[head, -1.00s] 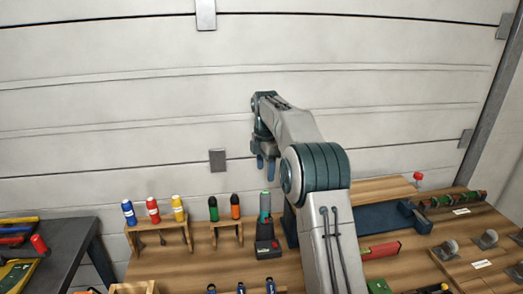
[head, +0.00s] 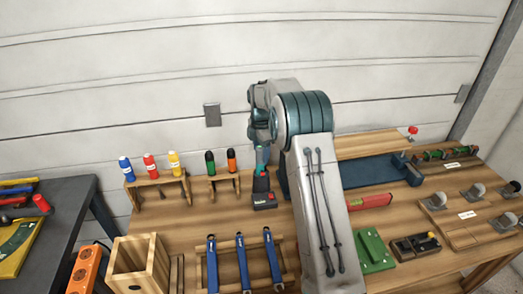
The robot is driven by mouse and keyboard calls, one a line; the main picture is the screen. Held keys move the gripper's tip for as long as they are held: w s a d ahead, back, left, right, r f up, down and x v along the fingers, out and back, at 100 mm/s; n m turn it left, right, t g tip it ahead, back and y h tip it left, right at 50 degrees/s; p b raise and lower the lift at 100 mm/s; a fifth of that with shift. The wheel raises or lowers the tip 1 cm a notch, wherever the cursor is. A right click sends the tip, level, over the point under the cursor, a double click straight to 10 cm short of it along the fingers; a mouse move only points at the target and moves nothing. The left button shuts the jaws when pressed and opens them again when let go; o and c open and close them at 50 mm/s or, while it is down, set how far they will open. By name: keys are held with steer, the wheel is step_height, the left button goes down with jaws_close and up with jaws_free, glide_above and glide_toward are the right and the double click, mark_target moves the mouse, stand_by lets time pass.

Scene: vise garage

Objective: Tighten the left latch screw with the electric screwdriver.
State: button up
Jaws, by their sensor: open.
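The electric screwdriver (head: 262,168) has a teal body and stands upright in a dark dock (head: 264,197) on the wooden bench. My gripper (head: 262,150) points down at the top of the screwdriver, partly hidden by my arm. Its fingers are open and overlap the screwdriver's upper part in the head view. I cannot tell whether they touch it. I cannot make out the left latch screw.
Blue wrenches (head: 243,262) lie in front. A blue vise (head: 385,172), a red level (head: 370,202) and a green block (head: 374,250) are to the right.

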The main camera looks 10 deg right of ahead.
steer(key=shift+f, duration=0.55)
jaws_close()
steer(key=c, duration=1.1)
jaws_free()
steer(key=shift+r+p, duration=3.5)
steer(key=shift+r, duration=4.15)
